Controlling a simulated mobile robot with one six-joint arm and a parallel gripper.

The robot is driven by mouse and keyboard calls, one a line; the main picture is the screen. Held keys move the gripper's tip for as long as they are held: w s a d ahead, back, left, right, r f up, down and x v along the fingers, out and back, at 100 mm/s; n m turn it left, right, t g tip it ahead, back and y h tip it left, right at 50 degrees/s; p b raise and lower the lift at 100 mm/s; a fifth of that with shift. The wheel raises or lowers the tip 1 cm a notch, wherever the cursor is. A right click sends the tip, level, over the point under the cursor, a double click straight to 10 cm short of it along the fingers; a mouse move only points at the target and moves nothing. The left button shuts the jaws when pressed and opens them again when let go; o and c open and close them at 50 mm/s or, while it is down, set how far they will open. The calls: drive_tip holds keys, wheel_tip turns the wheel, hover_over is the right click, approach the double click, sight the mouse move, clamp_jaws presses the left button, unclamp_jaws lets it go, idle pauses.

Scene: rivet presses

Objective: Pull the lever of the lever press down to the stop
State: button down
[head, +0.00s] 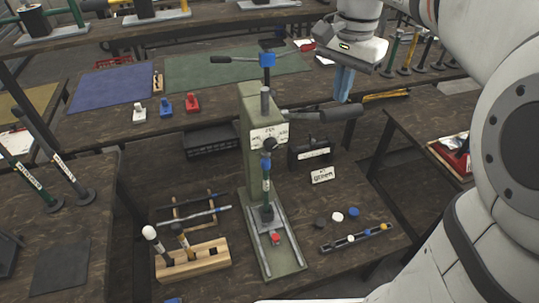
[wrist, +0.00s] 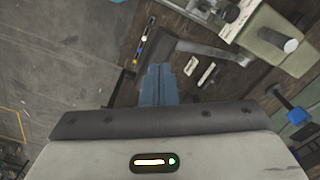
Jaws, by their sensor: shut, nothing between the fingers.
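The lever press (head: 252,120) is a tall pale green column on a green base, standing on the near brown table. Its lever (head: 302,116) sticks out to the right, roughly level, and ends in a thick dark grip (head: 341,113). My gripper (head: 343,98) points down with its blue fingers together and empty. The fingertips appear just above the grip; whether they touch it I cannot tell. In the wrist view my fingers (wrist: 158,70) overlap the near end of the lever (wrist: 205,50), and part of the press column (wrist: 272,48) shows at the upper right.
A wooden block (head: 192,262) with upright tools stands left of the press base. A black box (head: 309,153), a small sign (head: 322,175) and a strip with coloured pieces (head: 356,238) are at its right. A blue-headed device (head: 267,59) stands behind. Space around the grip looks clear.

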sight(342, 115)
idle(0.4)
drive_tip(key=shift+s+f+b, duration=0.1)
drive_tip(key=shift+f+b, duration=0.75)
drive_tip(key=shift+f, duration=0.35)
drive_tip(key=shift+s+d+f+b, duration=0.15)
drive_tip(key=shift+s+f+b, duration=0.2)
drive_tip(key=shift+f+b, duration=0.25)
drive_tip(key=shift+s+d+f+b, duration=0.1)
drive_tip(key=shift+s+f+b, duration=0.3)
drive_tip(key=shift+f, duration=0.4)
drive_tip(key=shift+s+d+f+b, duration=0.1)
drive_tip(key=shift+s+f+b, duration=0.2)
drive_tip(key=shift+f+b, duration=0.35)
drive_tip(key=shift+s+d+f+b, duration=0.1)
drive_tip(key=shift+s+f+b, duration=0.15)
drive_tip(key=shift+f+b, duration=0.35)
drive_tip(key=shift+f, duration=0.2)
drive_tip(key=shift+s+d+f+b, duration=0.1)
drive_tip(key=shift+s+f+b, duration=0.15)
drive_tip(key=shift+f+b, duration=0.4)
drive_tip(key=shift+s+d+f+b, duration=0.1)
drive_tip(key=shift+s+f+b, duration=0.2)
drive_tip(key=shift+f, duration=0.5)
